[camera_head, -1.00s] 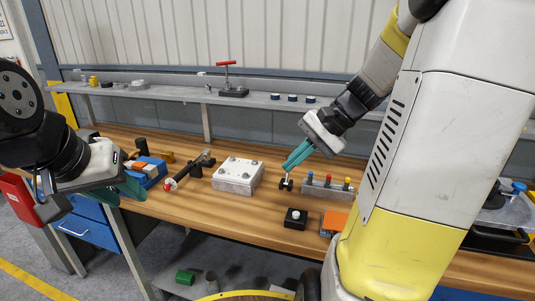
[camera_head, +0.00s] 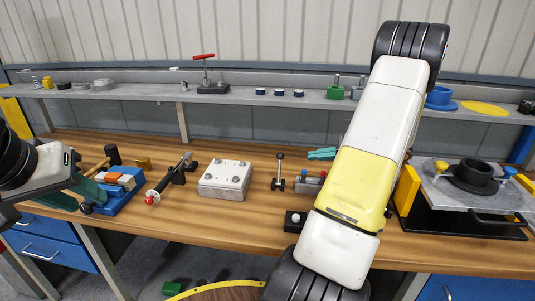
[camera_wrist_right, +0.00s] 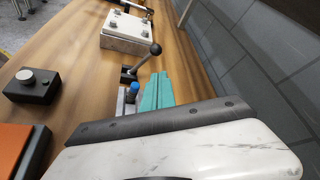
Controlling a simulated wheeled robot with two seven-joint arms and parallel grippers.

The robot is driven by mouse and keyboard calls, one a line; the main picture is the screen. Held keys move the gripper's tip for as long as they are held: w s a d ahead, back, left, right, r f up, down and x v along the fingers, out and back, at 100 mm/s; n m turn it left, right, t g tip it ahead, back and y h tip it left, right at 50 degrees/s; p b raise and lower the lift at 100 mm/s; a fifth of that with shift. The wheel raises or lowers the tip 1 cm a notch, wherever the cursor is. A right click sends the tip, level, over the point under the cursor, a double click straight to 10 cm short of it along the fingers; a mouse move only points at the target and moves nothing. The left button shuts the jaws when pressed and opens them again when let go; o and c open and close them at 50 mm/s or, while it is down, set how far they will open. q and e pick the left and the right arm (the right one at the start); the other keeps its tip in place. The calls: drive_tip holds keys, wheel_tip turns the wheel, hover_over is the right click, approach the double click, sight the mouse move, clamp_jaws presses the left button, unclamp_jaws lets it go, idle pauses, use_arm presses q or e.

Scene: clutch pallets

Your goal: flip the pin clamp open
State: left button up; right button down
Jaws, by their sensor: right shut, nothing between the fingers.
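No part is marked as the pin clamp. A small black-knobbed lever (camera_head: 279,172) stands upright on a dark base on the bench; it also shows in the right wrist view (camera_wrist_right: 146,62). A long dark clamp-like piece with a red ball end (camera_head: 168,180) lies left of the metal block. My right gripper (camera_head: 322,154) has teal fingers, shut and empty, right of the lever knob and apart from it in the head view. Its fingers (camera_wrist_right: 154,90) also show in the wrist view. My left gripper (camera_head: 82,192) is by the blue tray at far left; its finger gap is unclear.
A metal block with bolts (camera_head: 226,180) sits left of the lever. A block with coloured knobs (camera_head: 309,185) and a black button box (camera_head: 295,221) stand close by. A red-handled clamp (camera_head: 208,75) is on the shelf. A plate with a black ring (camera_head: 472,178) is at right.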

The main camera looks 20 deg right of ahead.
sight(279, 169)
drive_tip(key=x, duration=1)
drive_tip(key=shift+s+a+r, duration=0.1)
drive_tip(key=shift+s, duration=0.05)
idle(0.3)
